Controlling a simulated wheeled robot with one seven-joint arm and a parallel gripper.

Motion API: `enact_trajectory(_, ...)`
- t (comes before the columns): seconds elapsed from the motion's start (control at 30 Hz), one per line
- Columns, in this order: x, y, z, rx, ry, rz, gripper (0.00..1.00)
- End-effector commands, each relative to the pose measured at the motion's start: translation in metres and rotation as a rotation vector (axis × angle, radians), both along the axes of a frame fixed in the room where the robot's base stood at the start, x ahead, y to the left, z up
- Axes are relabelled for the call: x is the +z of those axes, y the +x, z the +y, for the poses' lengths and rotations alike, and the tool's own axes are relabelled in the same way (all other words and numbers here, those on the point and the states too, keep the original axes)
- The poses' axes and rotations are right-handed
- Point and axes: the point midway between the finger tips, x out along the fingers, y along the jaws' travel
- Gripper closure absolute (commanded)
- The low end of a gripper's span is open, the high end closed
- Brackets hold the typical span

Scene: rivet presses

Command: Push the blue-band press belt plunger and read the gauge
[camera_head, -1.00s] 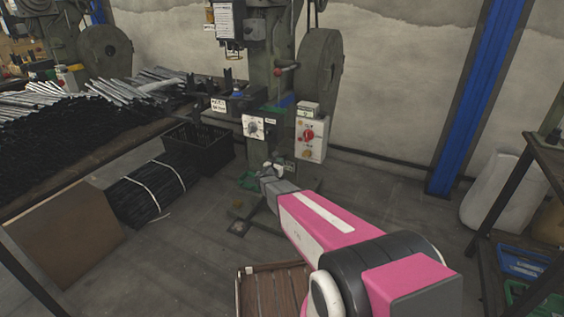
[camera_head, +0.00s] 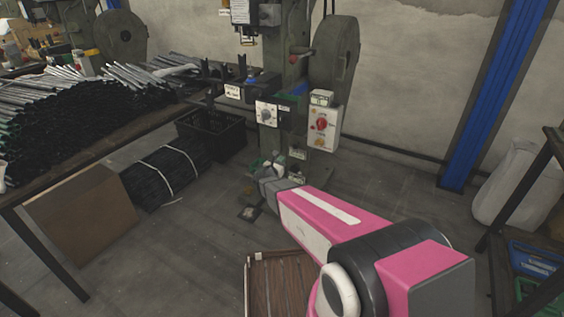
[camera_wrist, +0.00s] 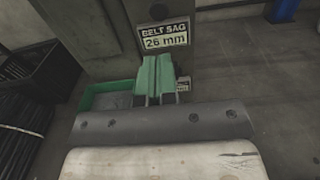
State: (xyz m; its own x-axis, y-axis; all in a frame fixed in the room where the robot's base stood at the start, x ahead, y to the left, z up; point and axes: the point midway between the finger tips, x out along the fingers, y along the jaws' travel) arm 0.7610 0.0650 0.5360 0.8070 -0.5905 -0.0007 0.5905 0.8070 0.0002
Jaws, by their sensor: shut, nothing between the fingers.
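The near press (camera_head: 291,90) is a dark green machine with a large wheel and a patch of blue on its body. Low on it, a sign (camera_wrist: 166,39) in the wrist view reads "BELT SAG 26 mm". My gripper (camera_wrist: 156,74) has green fingers, closed together with nothing between them, pointing at the press body just below the sign. In the head view it is low at the press's foot, partly behind my arm. I cannot make out the plunger or whether the fingers touch it. A white dial plate (camera_head: 266,113) sits higher on the press.
A control box (camera_head: 321,128) with a red knob is on the press's right side. A green tray (camera_wrist: 108,92) lies left of my fingers. A black crate (camera_head: 213,137) and a rod-laden table (camera_head: 95,150) stand left. A slatted wooden crate (camera_head: 280,285) stands in front.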

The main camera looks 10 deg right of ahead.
Motion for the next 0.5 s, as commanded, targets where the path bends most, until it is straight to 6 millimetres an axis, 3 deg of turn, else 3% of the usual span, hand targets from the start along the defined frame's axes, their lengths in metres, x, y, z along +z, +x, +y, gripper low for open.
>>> enact_trajectory(0.13, 0.001, -0.003, -0.005, -0.016, 0.026, -0.005, 1.00)
enact_trajectory(0.27, 0.006, -0.018, -0.025, -0.089, 0.144, -0.031, 1.00)
enact_trajectory(0.5, 0.011, -0.074, -0.081, -0.373, 0.560, -0.141, 1.00)
